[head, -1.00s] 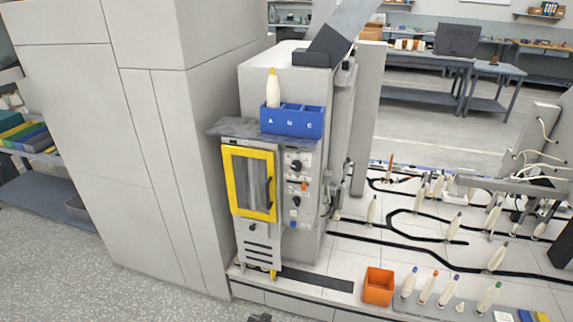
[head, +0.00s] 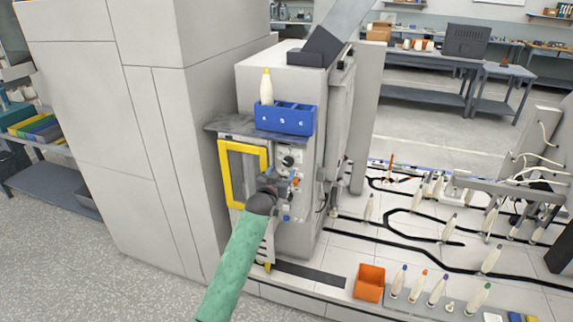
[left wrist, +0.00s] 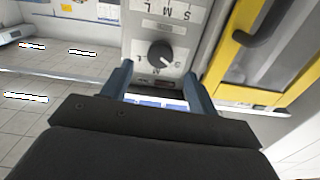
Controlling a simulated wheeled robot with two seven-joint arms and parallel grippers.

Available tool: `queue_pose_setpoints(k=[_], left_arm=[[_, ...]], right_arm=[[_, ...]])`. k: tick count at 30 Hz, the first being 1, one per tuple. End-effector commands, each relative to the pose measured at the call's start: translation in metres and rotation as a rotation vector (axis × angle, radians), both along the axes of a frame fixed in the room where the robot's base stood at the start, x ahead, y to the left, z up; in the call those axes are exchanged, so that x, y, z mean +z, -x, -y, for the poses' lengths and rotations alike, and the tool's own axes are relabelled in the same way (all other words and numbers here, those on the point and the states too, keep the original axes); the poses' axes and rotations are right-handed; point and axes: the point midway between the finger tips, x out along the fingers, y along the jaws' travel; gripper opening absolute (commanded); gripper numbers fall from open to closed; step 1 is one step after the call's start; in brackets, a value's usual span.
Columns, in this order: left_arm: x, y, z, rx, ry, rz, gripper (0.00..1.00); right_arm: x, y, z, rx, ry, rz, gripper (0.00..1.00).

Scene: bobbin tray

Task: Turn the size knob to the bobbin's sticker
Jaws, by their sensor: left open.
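The black size knob (left wrist: 160,54) shows in the left wrist view on a light panel with letters around it. A pale mark on it points toward the lower right, but I cannot surely read the letter there. In the head view a dark dial (head: 288,161) shows just above my left gripper (head: 283,184). The left gripper (left wrist: 158,72) is open, its fingers apart in front of the panel, with the knob between and just beyond their tips. A cream bobbin (head: 266,88) stands upright in the leftmost slot of the blue tray (head: 284,121). I cannot make out its sticker.
A yellow-framed door (head: 225,176) is left of the panel; its handle (left wrist: 267,22) lies close to the fingers in the left wrist view. An orange bin (head: 369,283) and several bobbins (head: 437,290) stand at the lower right. Tall grey cabinets fill the left.

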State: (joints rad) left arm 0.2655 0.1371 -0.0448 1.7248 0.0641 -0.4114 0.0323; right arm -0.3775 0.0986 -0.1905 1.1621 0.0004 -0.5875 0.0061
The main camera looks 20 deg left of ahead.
Motion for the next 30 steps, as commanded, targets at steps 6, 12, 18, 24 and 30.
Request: queue_pose_setpoints(k=[6,12,18,24,30], left_arm=[[0.002,-0.028,0.001,0.000,0.000,-0.002,0.59],[0.001,-0.049,0.002,0.000,0.001,-0.002,0.59],[0.000,-0.057,0.002,0.000,0.001,-0.001,0.59],[-0.001,-0.057,0.002,0.000,0.001,-0.001,0.59],[-0.001,-0.057,0.002,0.000,0.001,-0.001,0.26]], right_arm=[[-0.013,0.012,0.005,0.006,0.001,0.014,0.68],[-0.021,0.029,0.008,0.006,0.002,0.006,0.68],[-0.024,0.037,0.009,0.006,0.003,0.001,0.68],[-0.025,0.037,0.009,0.006,0.003,0.001,0.68],[-0.025,0.037,0.010,0.005,0.003,0.000,0.68]])
